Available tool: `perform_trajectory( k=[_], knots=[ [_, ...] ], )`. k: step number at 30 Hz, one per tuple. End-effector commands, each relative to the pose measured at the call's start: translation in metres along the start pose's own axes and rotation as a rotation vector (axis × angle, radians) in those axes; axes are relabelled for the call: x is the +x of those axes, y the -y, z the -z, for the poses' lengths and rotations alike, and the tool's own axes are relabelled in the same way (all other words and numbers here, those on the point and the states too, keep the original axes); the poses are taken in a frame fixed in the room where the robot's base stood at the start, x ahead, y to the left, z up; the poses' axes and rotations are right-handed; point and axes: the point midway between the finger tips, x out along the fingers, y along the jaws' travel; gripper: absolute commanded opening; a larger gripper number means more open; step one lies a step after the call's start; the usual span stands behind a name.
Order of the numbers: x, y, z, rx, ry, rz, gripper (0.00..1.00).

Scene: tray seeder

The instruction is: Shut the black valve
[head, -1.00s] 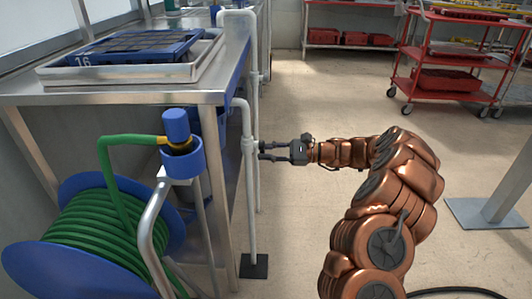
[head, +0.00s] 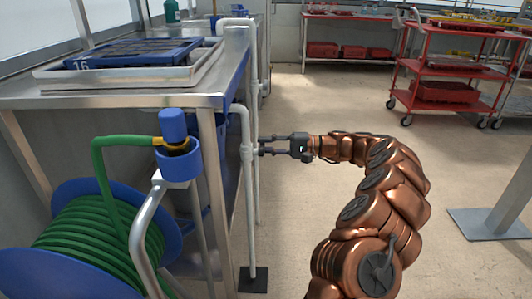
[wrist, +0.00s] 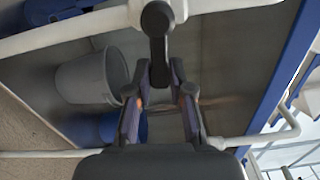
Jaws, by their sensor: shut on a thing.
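The black valve (wrist: 157,45) has a black lever on a white pipe (wrist: 75,33) that crosses the top of the wrist view. The lever points down in that view, from a round hub to a rounded tip. My gripper (wrist: 161,82) has its fingers on either side of the lever's lower end and is shut on it. In the head view my gripper (head: 264,146) reaches left to the upright white pipe (head: 246,170) beside the bench. The valve is too small to make out clearly there.
A steel bench (head: 215,95) with a blue tray (head: 130,50) stands left. A green hose reel (head: 105,240) with a blue-topped holder (head: 178,165) is in front. A red cart (head: 455,55) stands at back right. The floor right of the pipe is mostly clear.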

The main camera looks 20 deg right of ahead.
Motion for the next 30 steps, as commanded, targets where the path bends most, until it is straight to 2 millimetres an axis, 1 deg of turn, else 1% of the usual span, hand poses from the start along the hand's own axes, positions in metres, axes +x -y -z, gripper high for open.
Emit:
perform_trajectory(
  k=[3, 9, 26, 27, 30],
  knots=[
    [-0.0004, 0.0022, 0.0007, -0.064, -0.003, 0.0, 0.0],
    [0.0001, 0.0063, 0.0, -0.127, -0.002, 0.0, 0.0],
    [0.0004, 0.0085, -0.0006, -0.154, 0.0, 0.001, 0.0],
    [0.0004, 0.0085, -0.0006, -0.154, 0.0, 0.001, 0.24],
    [0.0003, 0.0085, -0.0006, -0.153, 0.0, 0.001, 0.34]
  ],
)
